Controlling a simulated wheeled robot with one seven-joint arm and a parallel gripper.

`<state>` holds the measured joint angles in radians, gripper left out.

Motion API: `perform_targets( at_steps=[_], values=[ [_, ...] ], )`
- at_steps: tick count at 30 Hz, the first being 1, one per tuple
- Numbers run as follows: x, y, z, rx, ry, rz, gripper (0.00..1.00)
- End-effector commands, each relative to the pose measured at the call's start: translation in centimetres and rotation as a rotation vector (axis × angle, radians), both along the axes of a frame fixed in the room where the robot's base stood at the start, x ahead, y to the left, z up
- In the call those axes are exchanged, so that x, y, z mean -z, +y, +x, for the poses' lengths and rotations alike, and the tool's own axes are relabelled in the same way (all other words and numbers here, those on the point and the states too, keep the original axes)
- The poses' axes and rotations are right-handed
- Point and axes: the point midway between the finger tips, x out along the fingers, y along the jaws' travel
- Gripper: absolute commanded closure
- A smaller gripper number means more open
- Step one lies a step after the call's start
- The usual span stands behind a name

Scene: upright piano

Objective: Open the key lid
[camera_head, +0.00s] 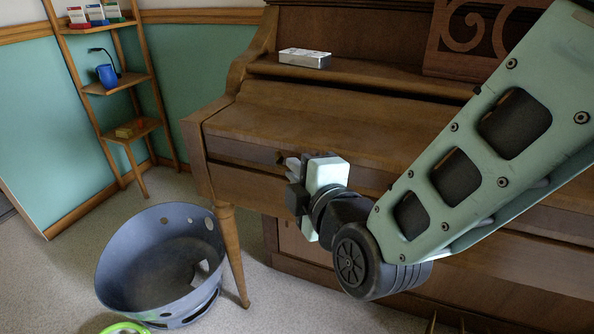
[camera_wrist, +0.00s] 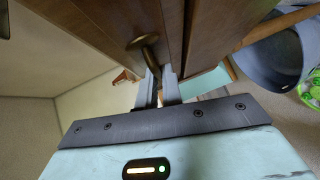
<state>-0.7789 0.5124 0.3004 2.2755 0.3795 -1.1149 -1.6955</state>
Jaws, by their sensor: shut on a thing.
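The upright piano's brown key lid (camera_head: 300,118) lies down over the keyboard in the head view, and no keys show. In the wrist view a brass-coloured knob (camera_wrist: 150,44) stands out from the wooden front. My gripper (camera_head: 286,161) is at the piano's front edge, left of the middle. In the wrist view my gripper's two grey fingers (camera_wrist: 159,74) are close together on the knob's lower end. The exact contact is partly hidden by the fingers, and my arm covers the right part of the piano front in the head view.
A silver box (camera_head: 305,58) lies on the piano ledge above the lid. A blue-grey bin (camera_head: 112,270) stands on the floor by the piano leg (camera_head: 232,252). A wooden ladder shelf (camera_head: 118,85) with small items stands at the back left wall.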

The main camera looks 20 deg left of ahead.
Motion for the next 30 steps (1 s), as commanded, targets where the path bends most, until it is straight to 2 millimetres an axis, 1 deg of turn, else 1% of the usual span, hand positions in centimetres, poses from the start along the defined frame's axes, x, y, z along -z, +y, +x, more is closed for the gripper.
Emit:
perform_targets(
  at_steps=[4,8,14,22,27,30],
  values=[
    [-0.2,0.0,0.1,0.001,0.004,0.000,1.00],
    [-0.9,-0.1,0.7,0.002,0.025,0.002,1.00],
    [-2.8,-0.3,2.6,0.005,0.107,0.009,1.00],
    [-5.4,-0.7,7.1,0.007,0.292,0.024,1.00],
    [-6.5,-1.0,10.5,0.007,0.421,0.034,1.00],
    [-6.8,-1.2,12.5,0.008,0.496,0.040,1.00]
  ],
)
